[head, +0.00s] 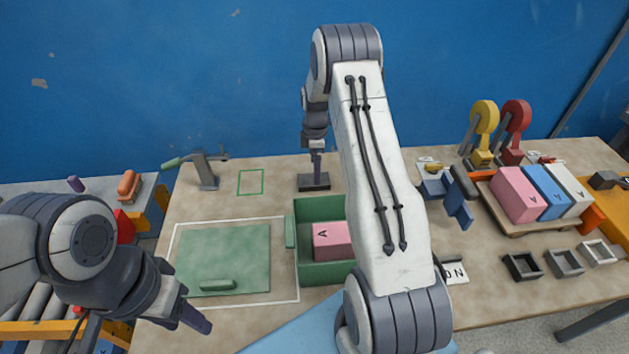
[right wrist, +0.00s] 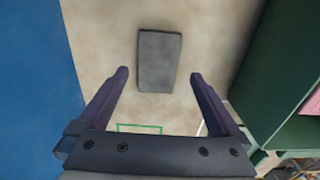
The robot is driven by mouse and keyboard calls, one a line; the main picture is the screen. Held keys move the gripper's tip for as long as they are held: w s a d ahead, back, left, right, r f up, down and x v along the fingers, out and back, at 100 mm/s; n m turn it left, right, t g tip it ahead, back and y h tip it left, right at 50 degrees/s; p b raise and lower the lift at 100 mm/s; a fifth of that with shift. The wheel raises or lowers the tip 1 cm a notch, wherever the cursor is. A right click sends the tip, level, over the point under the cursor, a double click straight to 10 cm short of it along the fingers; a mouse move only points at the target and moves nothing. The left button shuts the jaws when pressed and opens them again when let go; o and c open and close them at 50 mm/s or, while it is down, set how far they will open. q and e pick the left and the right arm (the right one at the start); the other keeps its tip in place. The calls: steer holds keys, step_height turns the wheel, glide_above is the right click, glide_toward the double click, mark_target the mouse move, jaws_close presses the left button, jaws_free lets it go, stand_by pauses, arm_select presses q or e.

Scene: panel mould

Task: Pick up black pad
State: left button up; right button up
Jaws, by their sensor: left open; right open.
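My right gripper (head: 317,163) points down above the pad in the head view. Its two fingers (right wrist: 158,76) are apart with nothing between them. My left gripper (head: 193,317) is open and empty at the lower left.
A green box (head: 305,272) holds a pink block (head: 332,240) marked A. A green lid (head: 224,255) lies left of it. A green outline (head: 250,182) marks bare table near a tool stand (head: 206,172). Pink, blue and white blocks stand on a tray (head: 500,216) at right.

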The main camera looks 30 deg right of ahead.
mark_target(305, 181)
steer(key=f, duration=0.1)
steer(key=f+p, duration=0.1)
steer(key=f, duration=0.1)
steer(key=shift+w+a+f, duration=0.15)
steer(key=shift+w+f, duration=0.05)
steer(key=shift+f, duration=0.75)
steer(key=c, duration=1.3)
steer(key=shift+c, duration=0.3)
steer(key=shift+r, duration=0.15)
